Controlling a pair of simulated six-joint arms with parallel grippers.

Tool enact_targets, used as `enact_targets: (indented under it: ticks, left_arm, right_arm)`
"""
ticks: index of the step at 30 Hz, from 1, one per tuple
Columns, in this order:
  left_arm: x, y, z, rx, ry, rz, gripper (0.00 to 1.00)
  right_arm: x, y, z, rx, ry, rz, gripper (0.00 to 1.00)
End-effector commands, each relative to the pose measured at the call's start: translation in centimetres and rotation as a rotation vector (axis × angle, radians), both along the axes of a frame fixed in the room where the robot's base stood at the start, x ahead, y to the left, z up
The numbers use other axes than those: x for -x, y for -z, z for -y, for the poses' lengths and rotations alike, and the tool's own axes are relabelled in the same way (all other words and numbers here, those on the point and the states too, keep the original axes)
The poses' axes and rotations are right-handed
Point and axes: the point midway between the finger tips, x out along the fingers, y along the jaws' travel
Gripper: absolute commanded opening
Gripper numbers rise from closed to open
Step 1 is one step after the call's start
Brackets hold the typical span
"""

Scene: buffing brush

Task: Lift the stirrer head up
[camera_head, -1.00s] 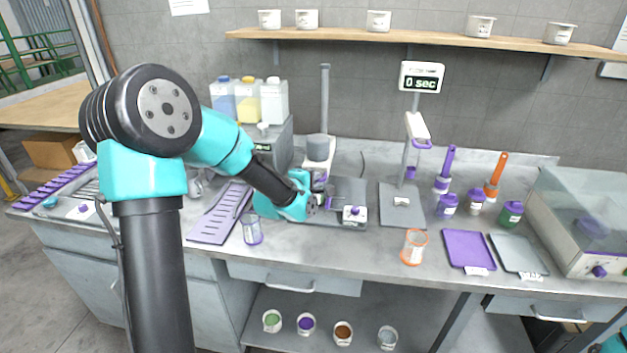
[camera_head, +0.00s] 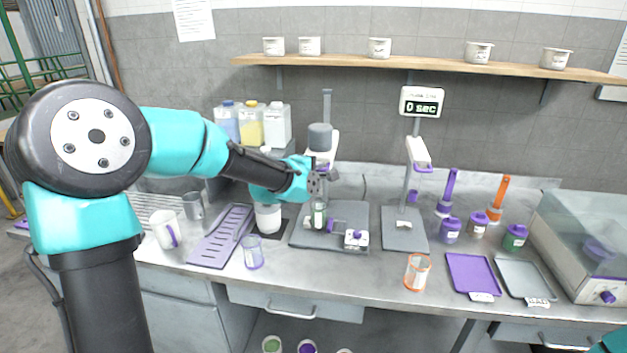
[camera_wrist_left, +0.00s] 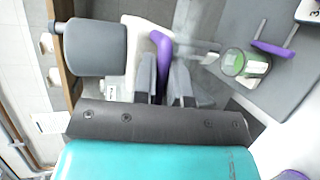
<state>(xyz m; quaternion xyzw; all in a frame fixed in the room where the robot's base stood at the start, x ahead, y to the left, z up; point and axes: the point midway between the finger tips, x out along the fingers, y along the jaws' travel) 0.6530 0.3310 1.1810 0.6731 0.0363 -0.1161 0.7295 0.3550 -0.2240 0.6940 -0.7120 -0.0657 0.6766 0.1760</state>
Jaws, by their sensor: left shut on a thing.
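The stirrer head (camera_head: 320,137), a grey motor cylinder on a white body with purple parts, sits raised on its upright stand. It also shows at the left of the left wrist view (camera_wrist_left: 95,47). My left gripper (camera_head: 325,180) is at the head's lower front. In the left wrist view its fingers (camera_wrist_left: 166,75) are closed on the purple handle (camera_wrist_left: 161,48) of the head. A clear beaker with green content (camera_head: 319,217) stands below the head on the grey stirrer base (camera_head: 345,238). My right gripper is out of view.
A purple rack (camera_head: 222,237), a white pot (camera_head: 267,217) and a clear beaker (camera_head: 252,252) stand left of the base. A second stand with a timer display (camera_head: 422,103) is to the right. An orange-rimmed beaker (camera_head: 417,271) stands at the front.

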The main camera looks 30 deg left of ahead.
Motion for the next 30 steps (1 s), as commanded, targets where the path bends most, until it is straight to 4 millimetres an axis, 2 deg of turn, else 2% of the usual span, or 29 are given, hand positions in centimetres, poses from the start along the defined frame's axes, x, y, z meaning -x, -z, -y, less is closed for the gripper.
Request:
enact_targets:
  ticks: [1, 6, 7, 14, 23, 30]
  left_arm:
    - [-0.1, -0.6, 0.0, -0.003, 0.000, 0.013, 0.00]
    - [-0.1, -0.7, 0.0, -0.003, -0.001, 0.017, 0.00]
    - [-0.1, -0.7, 0.0, -0.003, -0.001, 0.017, 0.15]
    - [-0.1, -0.6, 0.0, -0.002, -0.001, 0.015, 0.37]
    - [0.1, -0.5, -0.1, -0.002, 0.000, 0.011, 0.37]
    - [1.9, -0.8, -0.3, -0.002, 0.000, 0.011, 0.37]
  right_arm:
    - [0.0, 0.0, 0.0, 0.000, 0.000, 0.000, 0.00]
    - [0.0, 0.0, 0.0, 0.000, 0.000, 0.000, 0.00]
    - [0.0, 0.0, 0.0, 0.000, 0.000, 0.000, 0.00]
    - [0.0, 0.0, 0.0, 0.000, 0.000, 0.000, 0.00]
    - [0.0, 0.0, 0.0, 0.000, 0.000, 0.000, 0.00]
    - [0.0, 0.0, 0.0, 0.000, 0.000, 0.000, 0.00]
